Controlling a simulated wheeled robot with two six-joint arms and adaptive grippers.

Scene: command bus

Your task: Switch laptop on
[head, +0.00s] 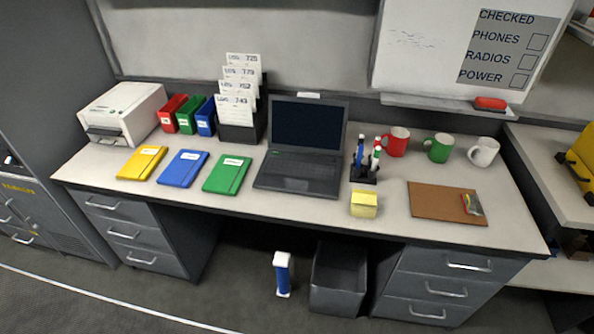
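A black laptop (300,172) stands open in the middle of the desk. Its screen (308,124) is upright and dark. Its keyboard half lies flat toward the desk's front edge; single keys or a power button are too small to tell. Neither of my grippers shows in the head view.
Left of the laptop lie green (227,175), blue (183,168) and yellow (142,163) folders. A pen holder (364,172) and yellow sticky notes (364,204) stand close on its right. Red (396,142), green (439,147) and white (483,152) mugs stand behind a brown board (440,203).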

